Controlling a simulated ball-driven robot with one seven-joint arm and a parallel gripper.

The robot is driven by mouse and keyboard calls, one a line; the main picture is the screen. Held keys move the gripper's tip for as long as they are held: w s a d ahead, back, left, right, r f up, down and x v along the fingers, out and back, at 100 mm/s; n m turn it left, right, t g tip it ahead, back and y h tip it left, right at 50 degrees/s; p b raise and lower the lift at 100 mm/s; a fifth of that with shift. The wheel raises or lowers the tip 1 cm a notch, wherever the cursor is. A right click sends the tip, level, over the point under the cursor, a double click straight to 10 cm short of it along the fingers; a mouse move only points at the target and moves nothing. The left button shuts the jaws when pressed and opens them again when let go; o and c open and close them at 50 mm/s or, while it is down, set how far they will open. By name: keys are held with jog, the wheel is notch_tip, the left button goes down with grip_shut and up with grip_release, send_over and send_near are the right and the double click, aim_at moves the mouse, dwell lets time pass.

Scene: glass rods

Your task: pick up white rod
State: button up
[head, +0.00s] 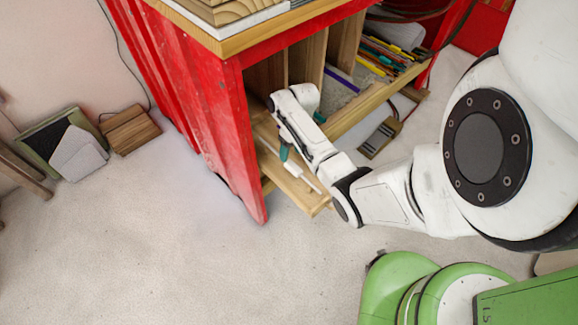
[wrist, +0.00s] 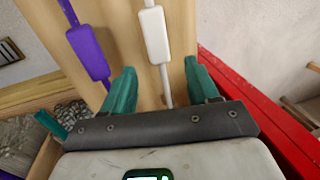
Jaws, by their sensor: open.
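The white rod (wrist: 154,35) lies on a wooden board (wrist: 125,25) in the wrist view; it has a thick white block and a thin stem. Its stem runs down between the two teal fingers of my gripper (wrist: 160,68), which are apart with nothing gripped. The stem's lower end is hidden behind the gripper body. In the head view, the white rod (head: 296,171) shows on the low wooden shelf, partly covered by my gripper (head: 301,137).
A purple rod (wrist: 88,48) lies left of the white rod on the same board. A red cabinet wall (wrist: 262,120) stands close to the right in the wrist view. In the head view, wooden dividers (head: 308,55) and colored sticks (head: 380,55) fill the shelf above. The pale floor (head: 170,260) is clear.

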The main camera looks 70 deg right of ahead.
aim_at(290, 162)
jog(key=f, duration=0.2)
jog(key=a+f+b, duration=0.1)
jog(key=f, duration=0.2)
grip_shut()
dwell(0.5)
